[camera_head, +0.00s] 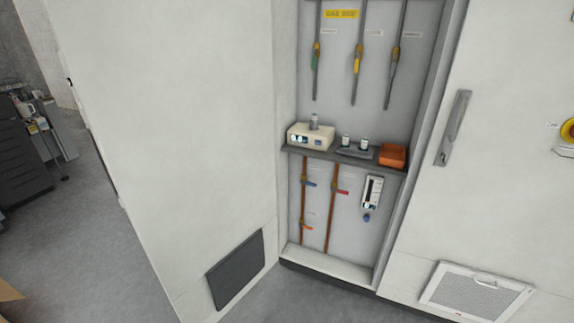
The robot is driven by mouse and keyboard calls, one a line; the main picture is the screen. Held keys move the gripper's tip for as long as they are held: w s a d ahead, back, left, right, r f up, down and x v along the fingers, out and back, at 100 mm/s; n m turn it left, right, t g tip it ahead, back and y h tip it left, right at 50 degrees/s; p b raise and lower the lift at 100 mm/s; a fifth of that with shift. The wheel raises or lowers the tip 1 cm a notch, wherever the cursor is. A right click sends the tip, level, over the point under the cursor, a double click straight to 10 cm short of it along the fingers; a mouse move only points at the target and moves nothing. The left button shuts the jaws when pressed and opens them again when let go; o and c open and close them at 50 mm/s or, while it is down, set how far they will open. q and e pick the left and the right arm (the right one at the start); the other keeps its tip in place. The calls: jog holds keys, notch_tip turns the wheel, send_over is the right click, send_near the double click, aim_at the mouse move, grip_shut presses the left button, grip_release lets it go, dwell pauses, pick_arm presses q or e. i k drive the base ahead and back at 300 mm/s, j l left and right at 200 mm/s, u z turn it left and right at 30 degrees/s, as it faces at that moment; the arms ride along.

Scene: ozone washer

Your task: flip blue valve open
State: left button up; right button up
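The blue valve handle (311,184) sits on the left copper pipe, below the shelf in the wall recess. The handle points to the right, crosswise to the upright pipe. A red valve handle (342,192) sits on the right copper pipe, and an orange handle (307,228) is lower on the left pipe. A small blue knob (366,218) is under a white flow meter (373,192). Neither of my grippers is in view.
A dark shelf (305,153) juts out above the valves and carries a white instrument (310,137) and an orange box (393,156). White panels flank the recess. A cabinet door handle (454,128) is on the right. Grey floor (110,270) is open at lower left.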

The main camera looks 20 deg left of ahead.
aim_at(303, 181)
jog(key=i+j+u, duration=0.1)
jog(key=i, duration=0.4)
jog(key=i+j+u, duration=0.1)
jog(key=i, duration=0.4)
jog(key=j, duration=0.1)
